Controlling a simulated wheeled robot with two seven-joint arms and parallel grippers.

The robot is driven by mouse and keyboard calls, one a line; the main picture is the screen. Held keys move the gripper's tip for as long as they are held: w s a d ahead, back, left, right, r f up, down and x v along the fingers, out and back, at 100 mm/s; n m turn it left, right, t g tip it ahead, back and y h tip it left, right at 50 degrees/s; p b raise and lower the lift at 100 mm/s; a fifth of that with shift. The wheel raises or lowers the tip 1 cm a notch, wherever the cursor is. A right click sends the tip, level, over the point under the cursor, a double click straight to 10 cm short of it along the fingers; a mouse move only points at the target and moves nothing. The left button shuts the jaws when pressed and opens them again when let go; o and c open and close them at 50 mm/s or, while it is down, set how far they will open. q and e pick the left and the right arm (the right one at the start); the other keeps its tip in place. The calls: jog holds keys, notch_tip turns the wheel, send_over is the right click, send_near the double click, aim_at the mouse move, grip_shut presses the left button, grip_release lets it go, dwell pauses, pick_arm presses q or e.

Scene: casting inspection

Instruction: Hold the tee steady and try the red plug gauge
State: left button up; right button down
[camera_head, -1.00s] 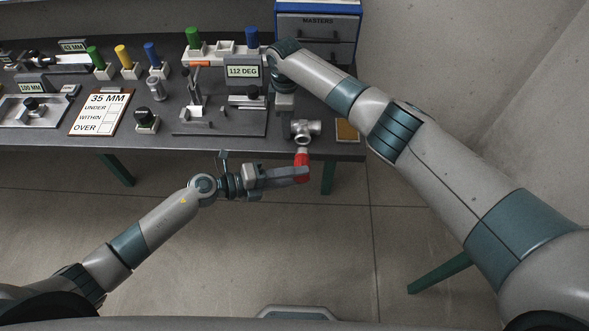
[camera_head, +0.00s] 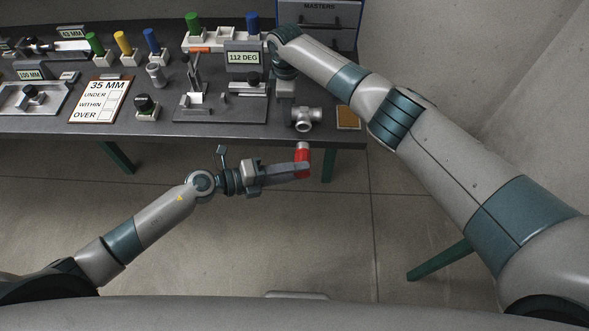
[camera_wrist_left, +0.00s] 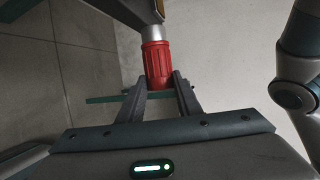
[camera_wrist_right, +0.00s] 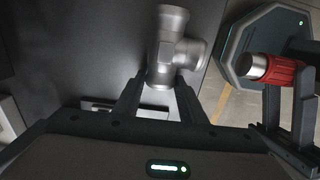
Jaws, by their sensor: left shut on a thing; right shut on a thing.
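The grey metal tee (camera_head: 303,118) is at the front edge of the bench, right of the middle in the head view. My right gripper (camera_wrist_right: 158,90) is shut on it; the tee (camera_wrist_right: 172,48) fills the top middle of the right wrist view. In the head view my right arm partly hides that gripper. My left gripper (camera_head: 303,170) is in front of the bench, shut on the red plug gauge (camera_head: 302,157). The gauge's silver end (camera_wrist_left: 153,33) points away from the left jaws. In the head view a gap shows between gauge and tee.
The bench (camera_head: 230,131) holds an angle fixture with a 112 DEG display (camera_head: 243,58), a 35 MM sheet (camera_head: 100,98) and several coloured gauges in stands to the left. A MASTERS cabinet (camera_head: 318,25) stands behind. A tan pad (camera_head: 347,117) lies right of the tee. Floor in front is clear.

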pick_arm(q)
jog(key=s+r, duration=0.5)
pick_arm(e)
jog(key=shift+s+d+f, duration=0.1)
jog(key=shift+f, duration=0.05)
dwell(0.6)
pick_arm(q)
jog(key=shift+s+r, duration=0.1)
pick_arm(e)
jog(key=c, duration=1.1)
grip_release()
jog(key=shift+o, duration=0.3)
jog(key=shift+r, duration=0.85)
notch_tip(320, 180, up, 10)
jog(key=shift+r, duration=0.15)
